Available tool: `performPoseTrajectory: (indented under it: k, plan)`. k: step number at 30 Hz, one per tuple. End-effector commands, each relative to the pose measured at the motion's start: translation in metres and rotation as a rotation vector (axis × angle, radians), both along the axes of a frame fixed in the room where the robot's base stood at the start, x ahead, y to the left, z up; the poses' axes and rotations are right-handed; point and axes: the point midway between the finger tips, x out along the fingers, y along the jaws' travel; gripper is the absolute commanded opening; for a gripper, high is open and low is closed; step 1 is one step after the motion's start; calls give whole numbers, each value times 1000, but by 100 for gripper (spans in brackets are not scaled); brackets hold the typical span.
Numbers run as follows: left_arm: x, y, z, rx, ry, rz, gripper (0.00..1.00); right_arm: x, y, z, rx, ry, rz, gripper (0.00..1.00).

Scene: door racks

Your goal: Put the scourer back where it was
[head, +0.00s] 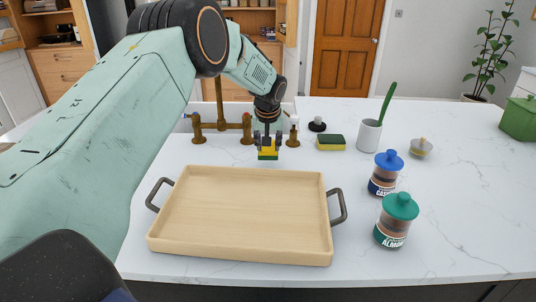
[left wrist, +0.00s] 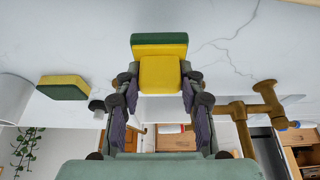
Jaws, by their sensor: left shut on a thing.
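My left gripper (head: 267,142) is shut on a yellow and green scourer (head: 268,154), pointing down behind the tray. In the left wrist view the held scourer (left wrist: 160,70) shows its yellow side between the fingers and its green layer at the far end. I cannot tell whether it touches the worktop. A second yellow and green sponge (head: 331,143) lies on the worktop to the right, apart from the gripper; it also shows in the left wrist view (left wrist: 63,87). My right gripper is not in view.
A wooden tray (head: 240,215) with dark handles lies empty in front. Brass taps (head: 246,127) and a sink edge are behind the gripper. A white cup with a green brush (head: 369,135), a small bowl (head: 421,148) and blue-lidded (head: 384,176) and green-lidded jars (head: 396,220) stand right. The far right worktop is mostly clear.

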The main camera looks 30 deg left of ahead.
Motion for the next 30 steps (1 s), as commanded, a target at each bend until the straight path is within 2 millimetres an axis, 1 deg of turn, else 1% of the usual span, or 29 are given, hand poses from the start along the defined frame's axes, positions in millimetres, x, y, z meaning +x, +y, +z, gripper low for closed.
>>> performPoseTrajectory:
  k: [2, 9, 20, 21, 28, 30]
  plan:
    - [0, -1, -5, 1, 0, -2, 9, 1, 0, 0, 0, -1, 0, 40]
    - [0, -1, -35, 1, -1, -3, 9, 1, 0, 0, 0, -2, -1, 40]
    - [0, -1, -39, 0, -1, -4, 9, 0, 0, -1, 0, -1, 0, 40]
    - [0, -1, -40, 0, -1, -4, 40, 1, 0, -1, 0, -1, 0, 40]
    - [0, -1, -39, 0, -1, -4, 60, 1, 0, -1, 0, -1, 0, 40]
    - [0, -1, -39, 0, -1, -4, 61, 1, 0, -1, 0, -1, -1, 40]
